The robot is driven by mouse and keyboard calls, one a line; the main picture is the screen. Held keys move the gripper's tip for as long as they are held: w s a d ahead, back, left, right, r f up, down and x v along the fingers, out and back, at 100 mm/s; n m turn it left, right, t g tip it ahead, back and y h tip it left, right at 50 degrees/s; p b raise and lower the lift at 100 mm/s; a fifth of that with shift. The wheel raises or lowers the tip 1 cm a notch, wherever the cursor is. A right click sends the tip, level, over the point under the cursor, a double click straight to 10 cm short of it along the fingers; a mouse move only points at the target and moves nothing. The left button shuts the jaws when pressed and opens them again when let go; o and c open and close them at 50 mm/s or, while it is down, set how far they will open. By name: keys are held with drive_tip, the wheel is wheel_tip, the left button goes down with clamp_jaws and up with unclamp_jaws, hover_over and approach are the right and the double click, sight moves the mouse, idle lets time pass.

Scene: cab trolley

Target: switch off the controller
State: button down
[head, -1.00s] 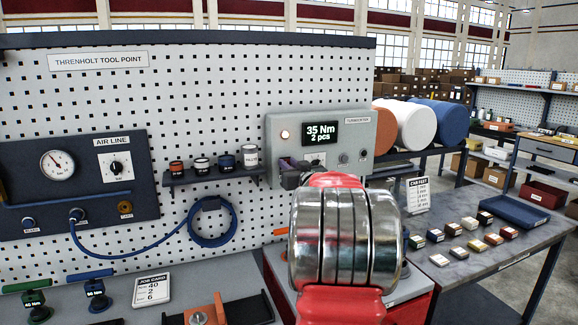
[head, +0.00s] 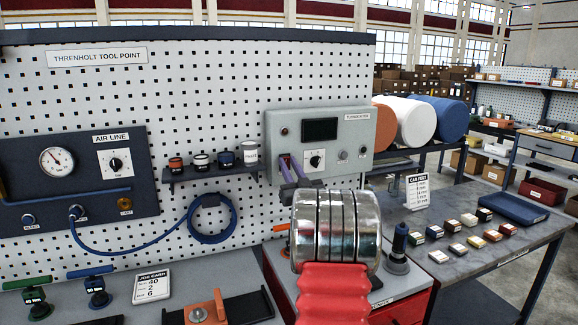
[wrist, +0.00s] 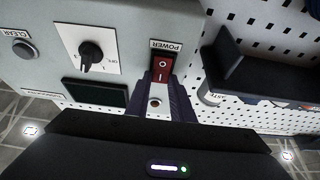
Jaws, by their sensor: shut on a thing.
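The controller (head: 352,145) is a grey box on the pegboard. Its screen (head: 319,129) is dark, and its small lamp (head: 285,131) looks unlit. In the wrist view, the red POWER rocker switch (wrist: 162,68) lies at the tips of my gripper's dark purple fingers, one on each side. My gripper (head: 290,165) reaches the controller's lower left front and is shut on the switch. The exact contact is hard to see. The rocker is hidden behind the fingers in the head view. The dark screen also shows in the wrist view (wrist: 95,93).
A rotary knob (head: 315,160) is right of my fingers on the controller. A shelf with small pots (head: 226,160) is close on the left. A coiled blue hose (head: 211,215) hangs below it. A side table (head: 470,262) with small blocks stands at right.

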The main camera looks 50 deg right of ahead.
idle(0.3)
drive_tip(key=c, duration=1.5)
unclamp_jaws()
drive_tip(key=shift+c, duration=0.2)
drive_tip(key=v, duration=1.4)
drive_tip(key=shift+w+f, duration=0.2)
